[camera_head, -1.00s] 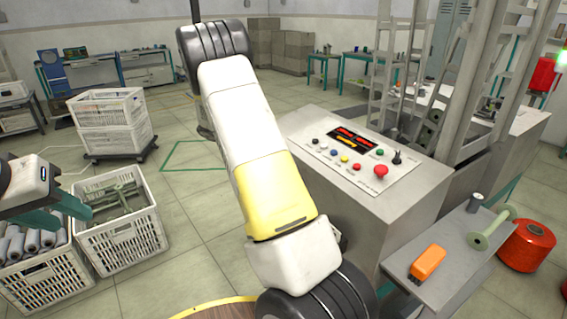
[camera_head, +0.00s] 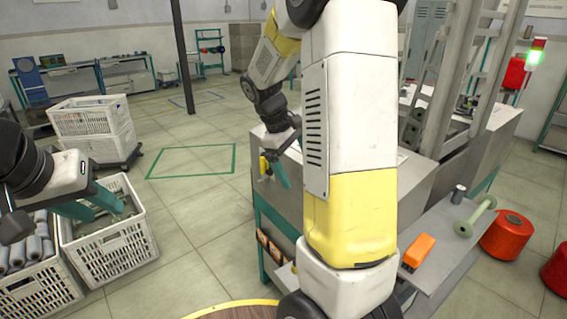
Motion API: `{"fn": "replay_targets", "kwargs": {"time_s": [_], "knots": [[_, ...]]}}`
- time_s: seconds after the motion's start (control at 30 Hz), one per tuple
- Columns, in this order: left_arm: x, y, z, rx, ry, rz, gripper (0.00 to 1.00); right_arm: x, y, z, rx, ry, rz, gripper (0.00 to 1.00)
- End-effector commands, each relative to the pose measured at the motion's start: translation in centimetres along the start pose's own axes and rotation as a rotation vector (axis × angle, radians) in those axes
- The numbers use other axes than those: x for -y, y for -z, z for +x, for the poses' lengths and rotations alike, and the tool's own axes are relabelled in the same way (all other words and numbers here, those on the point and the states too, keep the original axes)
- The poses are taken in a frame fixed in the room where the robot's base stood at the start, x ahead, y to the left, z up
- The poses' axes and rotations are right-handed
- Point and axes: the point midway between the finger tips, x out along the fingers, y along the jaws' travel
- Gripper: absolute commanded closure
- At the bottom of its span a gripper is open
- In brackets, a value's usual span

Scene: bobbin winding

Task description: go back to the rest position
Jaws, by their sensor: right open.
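My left gripper (camera_head: 92,206) is at the left, over the near crates. Its two teal fingers are spread apart with nothing visible between them. My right arm rises through the middle of the view and bends back and down to the left. My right gripper (camera_head: 281,168) is small and partly hidden, pointing down in front of the grey machine's left side. It is open, and I see nothing held in it. A small yellow piece (camera_head: 264,166) shows beside its fingers; I cannot tell what it belongs to.
A white crate (camera_head: 112,260) stands below my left gripper, beside a crate of grey bobbins (camera_head: 30,255). A red yarn cone (camera_head: 506,236) stands beyond. The floor at centre left is clear.

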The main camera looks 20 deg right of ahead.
Motion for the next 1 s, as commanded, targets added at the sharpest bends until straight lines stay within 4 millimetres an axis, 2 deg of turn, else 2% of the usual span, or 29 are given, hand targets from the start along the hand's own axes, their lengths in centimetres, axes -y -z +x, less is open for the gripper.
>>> {"fn": "replay_targets", "kwargs": {"time_s": [0.5, 0.63, 0.77, 1.0], "knots": [[0.0, 0.0, 0.0, 0.0, 0.0, 0.0, 0.64, 0.2, -0.1, -0.2, -0.009, 0.004, 0.007, 0.05], [0.0, 0.0, 0.0, 0.0, 0.0, 0.0, 0.64, 1.0, -0.8, -1.3, -0.058, 0.026, 0.043, 0.05], [0.0, 0.0, 0.0, 0.0, 0.0, 0.0, 0.64, 3.4, -2.4, -4.1, -0.18, 0.083, 0.132, 0.05], [0.0, 0.0, 0.0, 0.0, 0.0, 0.0, 0.64, 9.6, -6.5, -9.7, -0.451, 0.213, 0.334, 0.05]]}}
